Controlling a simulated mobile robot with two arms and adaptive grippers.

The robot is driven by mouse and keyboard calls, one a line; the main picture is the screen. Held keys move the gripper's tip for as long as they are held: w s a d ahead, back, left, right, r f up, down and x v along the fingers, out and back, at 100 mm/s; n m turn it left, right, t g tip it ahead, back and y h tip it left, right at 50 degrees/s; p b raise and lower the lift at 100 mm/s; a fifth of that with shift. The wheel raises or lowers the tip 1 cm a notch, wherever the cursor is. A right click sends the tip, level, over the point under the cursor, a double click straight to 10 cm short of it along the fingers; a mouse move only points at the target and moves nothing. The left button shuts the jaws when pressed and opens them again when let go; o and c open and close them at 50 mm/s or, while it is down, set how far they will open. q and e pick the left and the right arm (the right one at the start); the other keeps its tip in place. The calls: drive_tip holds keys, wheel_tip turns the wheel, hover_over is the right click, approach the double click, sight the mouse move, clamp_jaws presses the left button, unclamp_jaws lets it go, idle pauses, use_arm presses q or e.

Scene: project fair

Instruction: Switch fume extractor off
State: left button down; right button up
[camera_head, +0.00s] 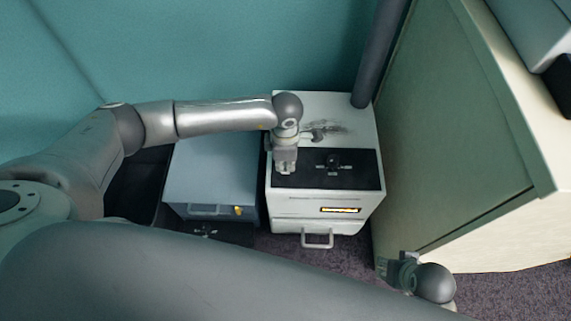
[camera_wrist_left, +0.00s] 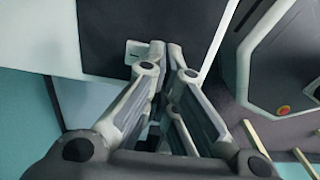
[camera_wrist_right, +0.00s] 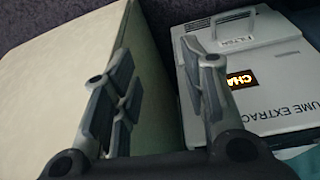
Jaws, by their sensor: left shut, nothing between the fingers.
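The fume extractor (camera_head: 326,208) is a white box on the floor with a black top panel (camera_head: 350,178), a dark knob-like control (camera_head: 333,162) and a lit amber display (camera_head: 341,210). In the right wrist view the extractor (camera_wrist_right: 270,110) shows a "FUME EXTRAC" label and an amber display reading "CHA". My left gripper (camera_head: 285,168) is shut and empty, pointing down over the left end of the black panel. In the left wrist view its fingertips (camera_wrist_left: 165,48) are beside a small pale piece (camera_wrist_left: 136,50); contact is unclear. My right gripper (camera_wrist_right: 160,65) is open and empty.
A blue-grey box (camera_head: 213,170) with a handle stands left of the extractor. A cream and green cabinet (camera_head: 470,140) is close on the right, near my right gripper. A dark tube (camera_head: 378,60) rises behind. A teal wall (camera_head: 220,50) is at the back.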

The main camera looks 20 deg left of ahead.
sight(285, 170)
use_arm(q)
drive_tip(key=shift+f+b, duration=0.6)
drive_tip(key=shift+f, duration=0.15)
use_arm(e)
drive_tip(key=shift+w+v, duration=0.15)
drive_tip(key=shift+v, duration=0.95)
drive_tip(key=shift+w+v, duration=0.1)
drive_tip(key=shift+v, duration=0.95)
use_arm(q)
drive_tip(key=shift+r+p, duration=0.7)
drive_tip(key=shift+r, duration=0.3)
drive_tip(key=shift+r+p, duration=0.65)
drive_tip(key=shift+r, duration=0.25)
drive_tip(key=shift+r+p, duration=0.7)
drive_tip(key=shift+r, duration=0.25)
drive_tip(key=shift+r+p, duration=0.45)
drive_tip(key=shift+r, duration=0.25)
use_arm(e)
wheel_tip(285, 170, down, 17)
drive_tip(key=s, duration=0.2)
drive_tip(key=shift+s+g, duration=0.3)
drive_tip(key=shift+g, duration=0.1)
drive_tip(key=shift+d+r, duration=0.1)
drive_tip(key=shift+r, duration=0.05)
